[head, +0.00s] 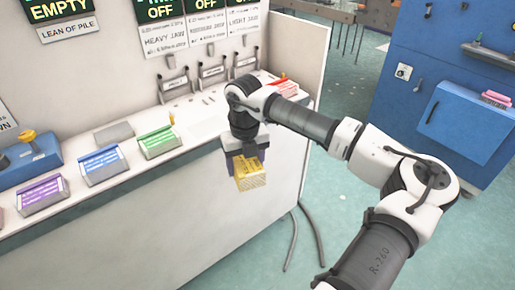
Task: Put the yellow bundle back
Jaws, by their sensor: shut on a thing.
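The yellow bundle (250,175) is a small block with a patterned face. It hangs from my gripper (246,157) in front of the white counter's edge, above the floor. My gripper points down and is shut on the bundle; the fingertips are partly hidden by the bundle and the wrist. On the counter stand a purple bundle (42,191), a blue bundle (101,164) and a green bundle (158,141), each on a grey holder, in a row from left to right. A pale bare patch of counter (200,119) lies to the right of the green one.
A flat grey plate (114,133) lies behind the row. A blue device with a yellow knob (28,136) stands at the left. Red and pink items (285,88) sit at the counter's right end, by a side panel (300,55). A blue cabinet (440,80) stands at right.

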